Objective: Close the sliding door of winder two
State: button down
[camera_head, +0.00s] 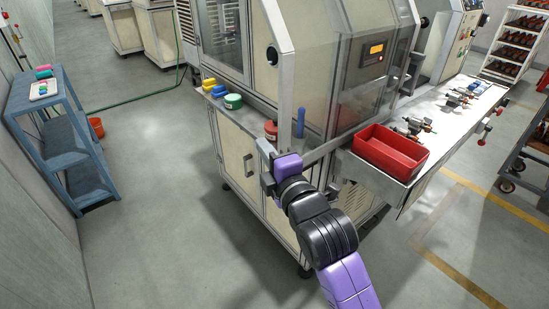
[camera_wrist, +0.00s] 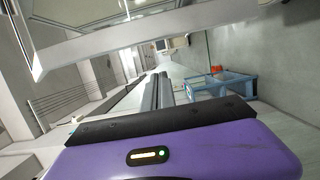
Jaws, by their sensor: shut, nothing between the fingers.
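The cream winder (camera_head: 240,150) stands in the middle of the head view. Its clear panel (camera_head: 312,75) in a grey metal frame, which looks like the sliding door, covers the front beside the display. A blue upright handle-like piece (camera_head: 301,122) shows near the panel's lower left. My gripper (camera_head: 266,165) is at the winder's near corner, just below the panel's lower left edge. In the wrist view, the dark fingers (camera_wrist: 157,92) are together and hold nothing, with a pale frame bar (camera_wrist: 150,40) across the top. I cannot tell whether the gripper touches the frame or how far the door is open.
A red bin (camera_head: 391,149) and small metal parts lie on the bench (camera_head: 455,115) to the right. Coloured spools, one green (camera_head: 233,101), stand on the winder's left ledge. A blue shelf (camera_head: 65,140) stands at left. The floor between is clear.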

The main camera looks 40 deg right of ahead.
aim_at(280, 142)
jog(key=shift+d+p, duration=0.45)
jog(key=shift+d, duration=1.55)
jog(key=shift+d, duration=0.1)
